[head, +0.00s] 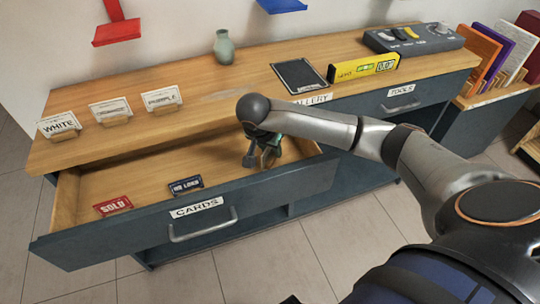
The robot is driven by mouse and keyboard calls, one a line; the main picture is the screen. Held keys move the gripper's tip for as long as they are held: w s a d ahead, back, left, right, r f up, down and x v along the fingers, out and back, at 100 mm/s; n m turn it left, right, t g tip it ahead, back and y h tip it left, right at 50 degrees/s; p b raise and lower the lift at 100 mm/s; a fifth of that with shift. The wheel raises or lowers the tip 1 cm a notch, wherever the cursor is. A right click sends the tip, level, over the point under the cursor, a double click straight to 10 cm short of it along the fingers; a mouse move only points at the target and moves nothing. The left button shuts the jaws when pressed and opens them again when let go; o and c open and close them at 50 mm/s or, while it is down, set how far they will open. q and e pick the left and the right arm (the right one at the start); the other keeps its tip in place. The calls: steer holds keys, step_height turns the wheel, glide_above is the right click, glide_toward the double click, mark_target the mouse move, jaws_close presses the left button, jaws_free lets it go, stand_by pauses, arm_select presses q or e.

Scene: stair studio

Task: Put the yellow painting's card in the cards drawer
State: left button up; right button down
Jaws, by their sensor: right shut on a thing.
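The cards drawer (130,232) is pulled open at the front of the wooden counter, with a "CARDS" label (197,207) and a handle on its front. My right gripper (262,158) points down inside the right part of the drawer. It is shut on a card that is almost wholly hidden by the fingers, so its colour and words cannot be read. A red "SOLD" tag (113,206) and a dark blue tag (186,185) lie in the drawer near its front. My left gripper is out of view.
White, orange and purple name cards (109,109) stand in wooden holders on the counter. A vase (223,47), a dark tablet (299,75), a yellow level (364,68) and a grey control box (414,38) are behind. The tools drawer (402,98) is shut. The drawer's left back floor is clear.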

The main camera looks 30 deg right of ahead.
step_height(320, 180, down, 3)
steer(key=shift+a+r, duration=0.1)
steer(key=shift+r, duration=0.1)
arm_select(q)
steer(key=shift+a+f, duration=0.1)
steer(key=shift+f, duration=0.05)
arm_select(e)
steer(key=shift+r, duration=0.1)
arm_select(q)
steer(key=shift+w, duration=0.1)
arm_select(e)
steer(key=c, duration=0.5)
jaws_free()
steer(key=shift+c, duration=0.2)
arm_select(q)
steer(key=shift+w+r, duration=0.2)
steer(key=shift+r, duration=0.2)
